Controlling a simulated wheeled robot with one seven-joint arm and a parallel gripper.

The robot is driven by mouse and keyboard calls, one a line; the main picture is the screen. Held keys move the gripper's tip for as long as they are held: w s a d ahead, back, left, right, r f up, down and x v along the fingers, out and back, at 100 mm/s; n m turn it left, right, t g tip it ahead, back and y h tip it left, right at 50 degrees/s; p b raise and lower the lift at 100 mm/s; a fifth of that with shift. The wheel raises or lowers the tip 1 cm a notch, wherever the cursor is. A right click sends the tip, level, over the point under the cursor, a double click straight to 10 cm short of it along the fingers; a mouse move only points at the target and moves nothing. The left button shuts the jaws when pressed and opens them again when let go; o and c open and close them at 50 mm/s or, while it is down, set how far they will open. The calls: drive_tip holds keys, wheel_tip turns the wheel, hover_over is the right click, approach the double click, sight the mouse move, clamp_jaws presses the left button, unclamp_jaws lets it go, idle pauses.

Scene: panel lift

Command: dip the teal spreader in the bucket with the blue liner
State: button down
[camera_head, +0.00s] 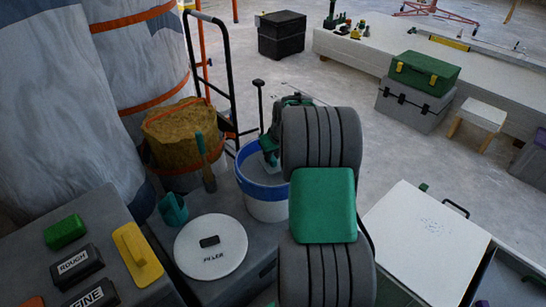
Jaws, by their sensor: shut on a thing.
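The bucket with the blue liner (264,196) is white with a blue band at its rim, and stands just left of my arm. My gripper (272,138) is over its mouth, partly hidden behind my own arm. It is shut on the teal spreader (268,150), of which a small teal part shows at the bucket's mouth. The spreader's lower end is hidden or too small to make out, so I cannot tell how deep it reaches or whether it touches the contents.
A white lid (211,255), a teal cup (173,210) and a teal-handled tool (205,165) are near the bucket. Sanding blocks (75,268) lie at left, a white board (425,245) at right.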

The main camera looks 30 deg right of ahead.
wheel_tip(320, 180, up, 8)
drive_tip(key=p, duration=0.4)
drive_tip(key=shift+f+p, duration=0.15)
drive_tip(key=shift+p, duration=0.25)
drive_tip(key=shift+f, duration=0.1)
drive_tip(key=shift+a, duration=0.1)
